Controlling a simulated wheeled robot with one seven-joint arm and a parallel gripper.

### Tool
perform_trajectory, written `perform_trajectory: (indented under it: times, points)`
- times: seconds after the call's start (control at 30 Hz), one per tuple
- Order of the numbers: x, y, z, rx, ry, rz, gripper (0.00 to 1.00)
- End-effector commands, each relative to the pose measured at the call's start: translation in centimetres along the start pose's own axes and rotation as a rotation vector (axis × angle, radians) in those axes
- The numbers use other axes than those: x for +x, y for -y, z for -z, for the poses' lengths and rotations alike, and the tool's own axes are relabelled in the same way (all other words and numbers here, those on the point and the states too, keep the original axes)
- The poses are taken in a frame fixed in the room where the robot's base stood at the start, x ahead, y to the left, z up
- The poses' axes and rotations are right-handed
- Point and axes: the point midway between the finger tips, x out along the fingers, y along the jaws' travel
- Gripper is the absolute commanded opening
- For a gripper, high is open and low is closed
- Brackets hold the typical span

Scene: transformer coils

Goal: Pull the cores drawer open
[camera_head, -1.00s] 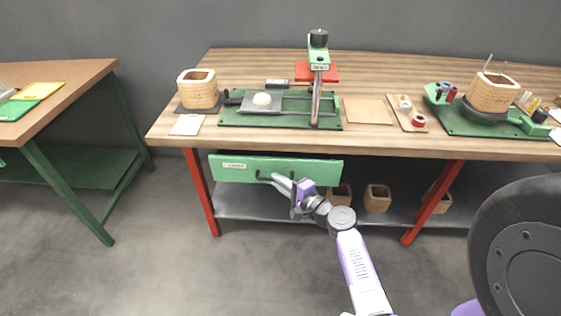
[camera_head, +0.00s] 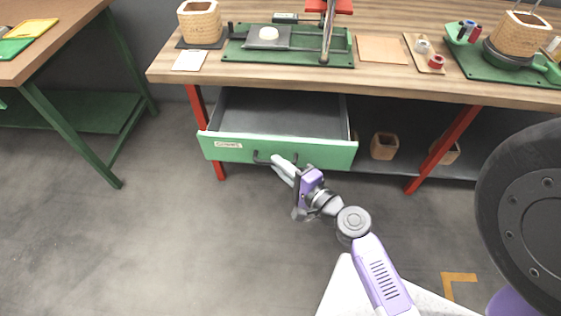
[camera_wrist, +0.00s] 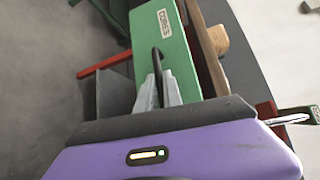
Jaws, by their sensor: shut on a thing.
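The cores drawer (camera_head: 225,152) hangs under the wooden bench, with a green front and a grey inside. It stands well open, and its visible inside looks empty. In the wrist view its green front (camera_wrist: 160,40) carries a label (camera_wrist: 165,22). My gripper (camera_head: 277,162) is shut on the drawer's dark bar handle (camera_head: 259,159), at the middle of the front. In the wrist view the grey fingers close around the handle (camera_wrist: 157,62). Part of the handle is hidden by the fingers.
The bench top (camera_head: 180,72) holds a green winding fixture (camera_head: 290,58), woven coils and small trays. Woven cores (camera_head: 384,146) stand on the shelf right of the drawer. A red bench leg (camera_head: 445,145) is farther right. The floor before the drawer is clear at left.

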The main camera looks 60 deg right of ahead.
Motion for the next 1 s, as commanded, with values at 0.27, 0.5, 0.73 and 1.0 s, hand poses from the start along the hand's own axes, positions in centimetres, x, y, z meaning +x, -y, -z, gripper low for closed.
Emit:
perform_trajectory:
  times: [0.27,0.5,0.73,1.0]
  points:
    - [0.0,-0.1,0.1,0.000,-0.002,-0.001,0.32]
    - [0.0,0.0,0.1,0.000,-0.001,0.000,0.33]
    - [-1.2,-0.2,0.1,0.000,-0.001,-0.002,0.33]
    - [-5.4,-0.3,0.0,0.000,0.000,-0.003,0.33]
